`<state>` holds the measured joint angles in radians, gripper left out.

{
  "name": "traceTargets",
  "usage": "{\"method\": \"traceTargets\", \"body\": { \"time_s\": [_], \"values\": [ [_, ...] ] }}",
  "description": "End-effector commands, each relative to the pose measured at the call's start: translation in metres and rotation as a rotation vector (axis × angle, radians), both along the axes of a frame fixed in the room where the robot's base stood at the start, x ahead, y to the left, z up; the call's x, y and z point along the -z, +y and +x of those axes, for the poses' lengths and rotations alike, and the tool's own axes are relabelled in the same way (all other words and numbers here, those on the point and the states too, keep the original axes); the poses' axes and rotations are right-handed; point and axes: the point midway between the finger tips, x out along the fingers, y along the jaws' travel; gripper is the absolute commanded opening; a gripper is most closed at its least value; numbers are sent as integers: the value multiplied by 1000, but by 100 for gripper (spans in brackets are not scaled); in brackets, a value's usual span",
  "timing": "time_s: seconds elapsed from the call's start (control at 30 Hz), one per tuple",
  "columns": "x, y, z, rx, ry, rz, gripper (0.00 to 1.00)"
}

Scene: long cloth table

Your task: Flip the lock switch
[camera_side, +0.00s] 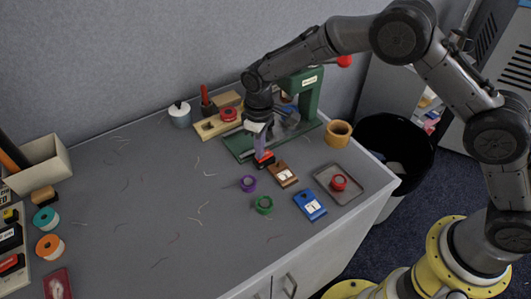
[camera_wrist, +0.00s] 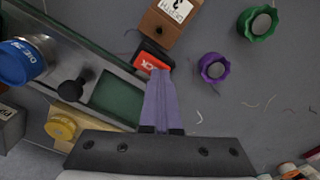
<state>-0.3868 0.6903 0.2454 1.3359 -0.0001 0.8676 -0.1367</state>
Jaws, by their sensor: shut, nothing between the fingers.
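A small black switch with a red face (camera_wrist: 150,62) lies near the edge of the green press base; the letters "CK" show on it and my fingers cover the rest. It also shows in the side view (camera_side: 264,160), just below my gripper. My gripper (camera_side: 262,152) points down, its fingers shut with nothing between them. In the wrist view the purple-grey fingertips (camera_wrist: 158,74) overlap the red face's near edge; I cannot tell whether they touch it. Which way the switch is set is unclear.
The green press (camera_side: 308,90) stands behind my gripper. A brown block (camera_side: 284,176), a purple knob (camera_side: 248,183), a green knob (camera_side: 264,204) and a blue block (camera_side: 310,206) lie in front. A tray (camera_side: 350,194) bears a red knob (camera_side: 338,182). The table's left middle is mostly clear.

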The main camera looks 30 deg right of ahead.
Motion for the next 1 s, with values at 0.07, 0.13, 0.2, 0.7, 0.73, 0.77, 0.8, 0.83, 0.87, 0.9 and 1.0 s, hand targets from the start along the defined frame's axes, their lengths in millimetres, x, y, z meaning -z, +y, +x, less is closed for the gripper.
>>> {"method": "traceTargets", "body": {
  "time_s": [0.07,0.13,0.2,0.7,0.73,0.77,0.8,0.83,0.87,0.9,1.0],
  "values": [
    [3,0,-1,0,4,-1,0],
    [0,0,-1,0,3,-2,0],
    [-5,0,-1,0,3,-1,0],
    [-43,0,0,0,0,0,0],
    [-45,0,0,0,1,0,0],
    [-47,0,0,0,1,0,0],
    [-50,0,0,0,2,-1,0],
    [-52,0,0,0,2,-1,0],
    [-54,0,0,0,2,-1,0],
    [-57,0,0,0,1,0,0],
    [-64,0,0,0,1,0,0]
  ]
}}
